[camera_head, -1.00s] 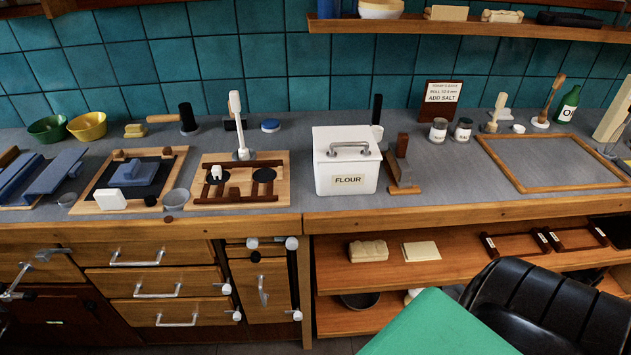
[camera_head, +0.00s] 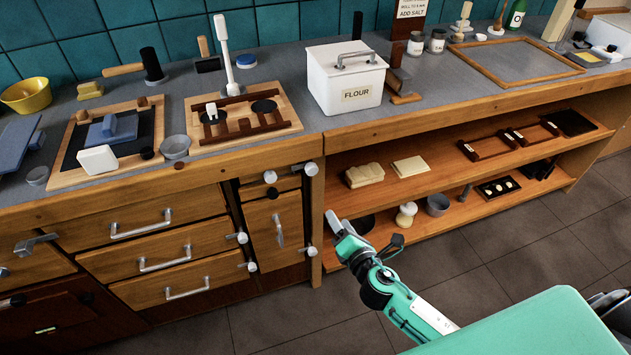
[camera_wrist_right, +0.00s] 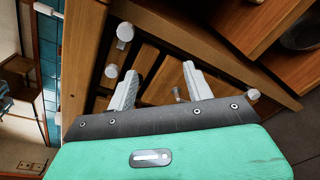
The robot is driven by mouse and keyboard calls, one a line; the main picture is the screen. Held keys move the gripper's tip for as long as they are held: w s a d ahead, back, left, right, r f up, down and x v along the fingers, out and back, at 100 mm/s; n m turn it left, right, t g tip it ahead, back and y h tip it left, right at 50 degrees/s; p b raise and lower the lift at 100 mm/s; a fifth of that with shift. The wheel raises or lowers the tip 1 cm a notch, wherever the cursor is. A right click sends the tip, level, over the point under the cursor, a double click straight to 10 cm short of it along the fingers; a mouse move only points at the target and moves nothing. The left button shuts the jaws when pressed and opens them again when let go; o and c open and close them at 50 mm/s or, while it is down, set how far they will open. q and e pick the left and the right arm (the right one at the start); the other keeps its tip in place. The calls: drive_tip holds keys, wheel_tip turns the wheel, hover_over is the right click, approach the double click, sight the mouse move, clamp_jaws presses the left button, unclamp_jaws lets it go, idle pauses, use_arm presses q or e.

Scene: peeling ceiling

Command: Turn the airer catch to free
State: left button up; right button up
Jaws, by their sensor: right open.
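I cannot tell for certain which fitting is the airer catch. A grey lever handle (camera_head: 36,243) is on the front of the left drawers. Pale round knobs (camera_head: 311,169) project around a small wooden door (camera_head: 277,230) with a metal pull. My right gripper (camera_head: 333,219) is open and empty, in front of the lower shelf and to the right of that door, apart from it. In the right wrist view its two pale fingers (camera_wrist_right: 160,75) are spread, with the door front and knobs (camera_wrist_right: 125,33) beyond them. My left gripper is not in view.
A white flour tin (camera_head: 345,88) stands on the counter above my right gripper. The open shelves (camera_head: 440,205) hold a folded cloth, small pots and trays. A cabinet post stands between the door and shelves. The tiled floor (camera_head: 290,325) in front is bare.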

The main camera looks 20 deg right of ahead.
sight(313, 172)
wheel_tip(313, 172, up, 5)
drive_tip(key=a+n+t, duration=0.1)
drive_tip(key=n, duration=0.1)
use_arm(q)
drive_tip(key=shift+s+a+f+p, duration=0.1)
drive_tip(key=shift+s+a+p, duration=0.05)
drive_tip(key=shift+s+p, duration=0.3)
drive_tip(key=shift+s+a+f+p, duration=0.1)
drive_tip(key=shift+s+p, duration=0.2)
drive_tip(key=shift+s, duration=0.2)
use_arm(e)
drive_tip(key=shift+y, duration=0.3)
drive_tip(key=w, duration=0.4)
drive_tip(key=w+a, duration=0.1)
drive_tip(key=w, duration=0.8)
drive_tip(key=shift+w+a, duration=0.2)
drive_tip(key=shift+a, duration=0.05)
drive_tip(key=c, duration=1)
